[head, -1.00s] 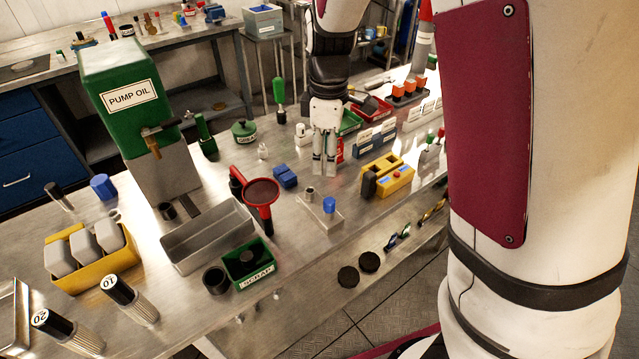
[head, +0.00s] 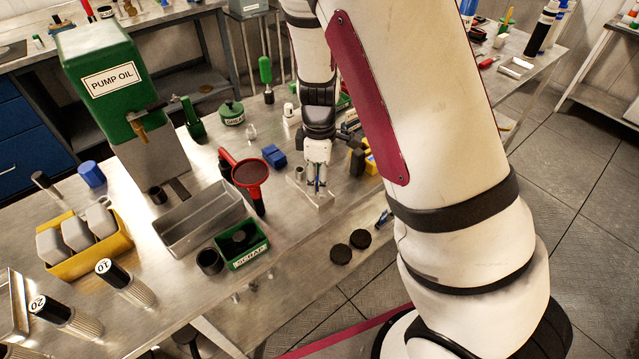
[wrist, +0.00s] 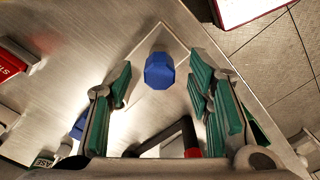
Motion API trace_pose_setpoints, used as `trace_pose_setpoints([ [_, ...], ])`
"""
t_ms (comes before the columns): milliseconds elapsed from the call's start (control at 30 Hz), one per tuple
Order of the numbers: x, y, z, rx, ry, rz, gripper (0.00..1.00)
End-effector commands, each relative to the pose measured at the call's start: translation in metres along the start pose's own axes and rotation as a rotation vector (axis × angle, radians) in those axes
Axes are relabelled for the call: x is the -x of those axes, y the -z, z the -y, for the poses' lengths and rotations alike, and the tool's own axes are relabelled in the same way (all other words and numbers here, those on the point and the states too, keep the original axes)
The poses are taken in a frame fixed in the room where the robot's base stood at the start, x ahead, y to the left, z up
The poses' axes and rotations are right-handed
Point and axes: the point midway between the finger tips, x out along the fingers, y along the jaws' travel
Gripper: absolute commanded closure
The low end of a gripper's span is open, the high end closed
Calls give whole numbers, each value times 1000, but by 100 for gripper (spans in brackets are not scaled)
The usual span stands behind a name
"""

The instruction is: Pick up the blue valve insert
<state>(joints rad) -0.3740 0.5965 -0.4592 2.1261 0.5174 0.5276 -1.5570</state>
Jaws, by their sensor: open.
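The blue valve insert (wrist: 159,71) shows in the wrist view as a small faceted blue piece on a pale square plate (wrist: 152,42). It lies between the two green-padded fingers of my gripper (wrist: 161,66), nearer the fingertips, with clear gaps on both sides. My gripper is open and empty. In the head view my gripper (head: 317,184) points down over the plate (head: 321,203). There the fingers mostly hide the insert, and only a little blue shows between them. I cannot tell the exact height of the fingertips above the plate.
A blue block (head: 274,156) and a red funnel-like tool (head: 251,174) stand left of my gripper. A yellow block (head: 371,164) is close on its right. The green scrap bin (head: 241,245) and grey tray (head: 203,222) are farther left. The table's front edge is near the plate.

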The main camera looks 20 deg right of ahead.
Motion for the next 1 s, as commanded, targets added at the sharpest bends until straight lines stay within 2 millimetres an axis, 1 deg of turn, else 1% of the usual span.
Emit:
trace_pose_setpoints([
  [33,-5,0,0,-2,2,2,53],
  [100,-8,0,0,0,1,0,53],
  [333,-9,0,0,0,0,0,53],
  [533,-9,0,0,0,0,0,99],
  [567,-9,0,0,0,0,0,100],
  [867,-8,0,0,0,0,-1,100],
  [1000,-3,1,0,0,-1,-1,100],
])
